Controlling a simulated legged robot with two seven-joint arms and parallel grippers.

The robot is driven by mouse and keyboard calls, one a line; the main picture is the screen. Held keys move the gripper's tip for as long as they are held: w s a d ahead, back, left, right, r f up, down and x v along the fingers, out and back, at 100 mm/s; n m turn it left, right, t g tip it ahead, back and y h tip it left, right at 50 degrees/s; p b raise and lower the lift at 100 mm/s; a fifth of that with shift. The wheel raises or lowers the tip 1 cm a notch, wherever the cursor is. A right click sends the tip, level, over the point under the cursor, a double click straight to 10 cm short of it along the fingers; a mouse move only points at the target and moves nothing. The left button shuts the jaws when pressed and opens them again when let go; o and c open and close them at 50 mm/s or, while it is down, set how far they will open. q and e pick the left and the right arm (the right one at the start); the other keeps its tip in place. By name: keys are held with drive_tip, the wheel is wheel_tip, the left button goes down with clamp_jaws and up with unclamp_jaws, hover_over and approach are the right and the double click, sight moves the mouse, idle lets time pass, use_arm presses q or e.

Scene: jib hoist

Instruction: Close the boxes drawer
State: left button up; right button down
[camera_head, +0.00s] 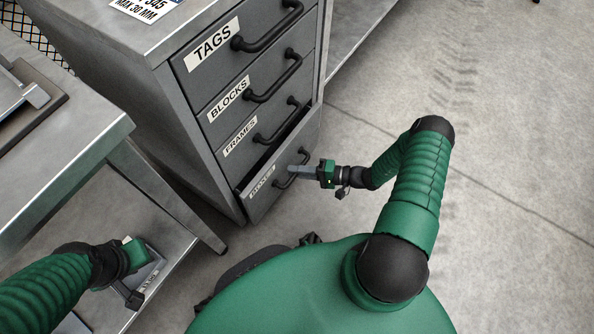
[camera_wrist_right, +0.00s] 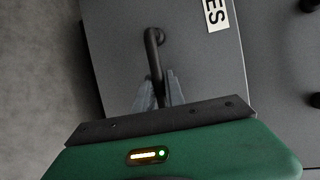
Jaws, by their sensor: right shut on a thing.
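The boxes drawer (camera_head: 262,199) is the bottom drawer of the grey cabinet. It stands partly out, with a dark gap along its top edge. Its label is hard to read in the head view; the wrist view of the drawer front (camera_wrist_right: 205,70) shows the letters "ES". My right gripper (camera_head: 306,170) is shut on the drawer's black bar handle (camera_head: 284,184). In the right wrist view the handle (camera_wrist_right: 153,50) runs down between the fingers (camera_wrist_right: 160,90). My left gripper (camera_head: 146,280) is at the lower left, over the bench's lower shelf, away from the drawer; its jaw state is unclear.
The TAGS (camera_head: 240,52), BLOCKS (camera_head: 255,85) and FRAMES (camera_head: 265,128) drawers above look shut, with protruding handles. A metal bench (camera_head: 85,135) with a lower shelf stands left of the cabinet. The concrete floor (camera_head: 510,130) at right is clear.

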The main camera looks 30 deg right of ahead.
drive_tip(key=shift+s+f, duration=0.1)
drive_tip(key=shift+f, duration=0.1)
idle(0.6)
drive_tip(key=shift+w+a, duration=0.25)
drive_tip(key=shift+w, duration=0.4)
drive_tip(key=shift+w+a, duration=0.25)
drive_tip(key=shift+w, duration=0.4)
drive_tip(key=shift+w+a, duration=0.25)
drive_tip(key=shift+w, duration=0.4)
drive_tip(key=c, duration=1.7)
unclamp_jaws()
drive_tip(key=shift+w+r, duration=0.1)
